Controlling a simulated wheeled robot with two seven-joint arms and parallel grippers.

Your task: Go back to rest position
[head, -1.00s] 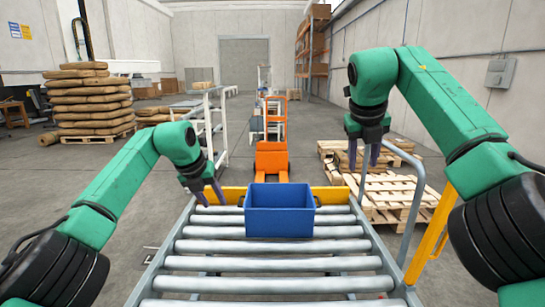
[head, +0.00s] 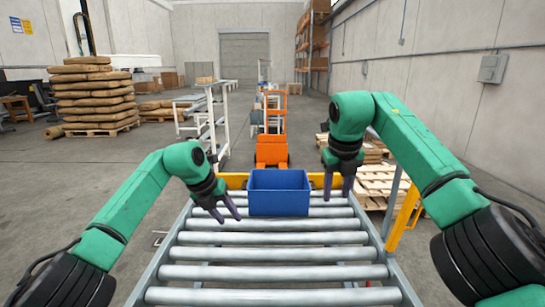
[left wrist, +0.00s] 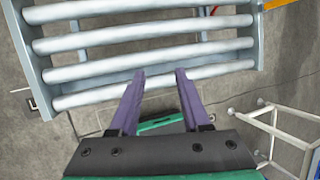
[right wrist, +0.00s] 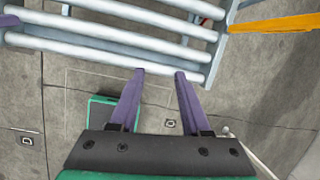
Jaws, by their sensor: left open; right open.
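My left gripper (head: 229,214) is open and empty, above the left side of the roller conveyor and left of the blue bin (head: 279,192). It also shows in the left wrist view (left wrist: 160,72), with bare rollers beyond its fingers. My right gripper (head: 338,189) is open and empty, above the right side of the conveyor and right of the bin. In the right wrist view (right wrist: 160,72) its fingers are apart with nothing between them. The blue bin stands at the far end of the rollers, clear of both grippers.
The conveyor (head: 262,272) is otherwise bare. A yellow post (head: 404,217) stands at its right edge. Behind are an orange pallet truck (head: 272,150), a white frame rack (head: 214,120) and wooden pallets (head: 378,182). Stacked sacks (head: 92,95) stand far left.

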